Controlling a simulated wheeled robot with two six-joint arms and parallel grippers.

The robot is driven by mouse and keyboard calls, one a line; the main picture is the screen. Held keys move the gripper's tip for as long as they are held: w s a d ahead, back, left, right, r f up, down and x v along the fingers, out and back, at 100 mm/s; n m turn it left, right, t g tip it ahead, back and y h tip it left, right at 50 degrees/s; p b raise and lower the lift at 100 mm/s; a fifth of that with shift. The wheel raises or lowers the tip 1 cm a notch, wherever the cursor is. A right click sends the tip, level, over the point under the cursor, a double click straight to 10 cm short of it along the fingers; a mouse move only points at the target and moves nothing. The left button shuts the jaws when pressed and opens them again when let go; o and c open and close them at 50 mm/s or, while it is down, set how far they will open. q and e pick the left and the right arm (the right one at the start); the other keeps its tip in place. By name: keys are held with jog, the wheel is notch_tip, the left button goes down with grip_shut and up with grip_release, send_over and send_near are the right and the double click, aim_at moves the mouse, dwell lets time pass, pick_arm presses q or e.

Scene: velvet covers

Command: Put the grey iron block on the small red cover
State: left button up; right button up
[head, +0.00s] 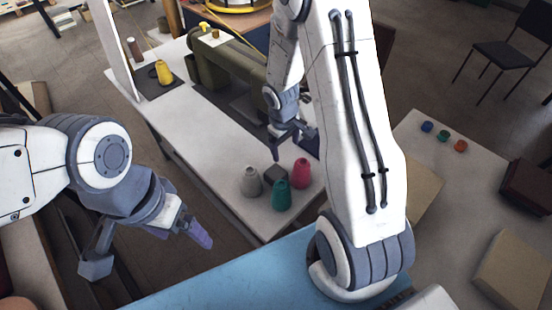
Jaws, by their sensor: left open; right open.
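A dark grey block (276,172), which looks like the iron block, sits on the white table between several thread cones. My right gripper (291,146) is open above the table, just behind and above the block in the picture, and appears apart from it. My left gripper (148,250) is open and empty at the lower left, away from the table top. I cannot make out a small red cover; my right arm hides part of the middle of the scene.
A grey cone (250,182), a green cone (282,196) and a red cone (302,173) stand close around the block. A green sewing machine (228,62) stands behind. A side table (440,200) at right holds small coloured spools (443,134) and a dark red case (530,187).

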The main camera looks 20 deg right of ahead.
pick_arm(q)
notch_tip(320, 180, up, 8)
jog(key=p, duration=0.6)
pick_arm(e)
jog(key=shift+t+y, duration=0.3)
jog(key=shift+y, duration=0.6)
jog(key=s+a, duration=0.2)
jog(key=a, duration=0.1)
jog(key=shift+s+a+f, duration=0.1)
jog(key=shift+a+f, duration=0.05)
jog(key=shift+a, duration=0.1)
jog(key=b, duration=0.4)
send_over(276, 172)
jog(key=s, duration=0.1)
notch_tip(276, 172, down, 5)
jog(key=shift+a+r, duration=0.1)
jog(key=f+b, duration=0.1)
jog(key=f, duration=0.1)
jog(key=f+b, duration=0.1)
jog(key=f, duration=0.1)
jog(key=f+b, duration=0.1)
jog(key=shift+w+f, duration=0.35)
jog(key=shift+f, duration=0.05)
pick_arm(q)
notch_tip(276, 172, down, 6)
jog(key=shift+f, duration=0.1)
pick_arm(e)
jog(key=shift+w+r, duration=0.1)
grip_shut()
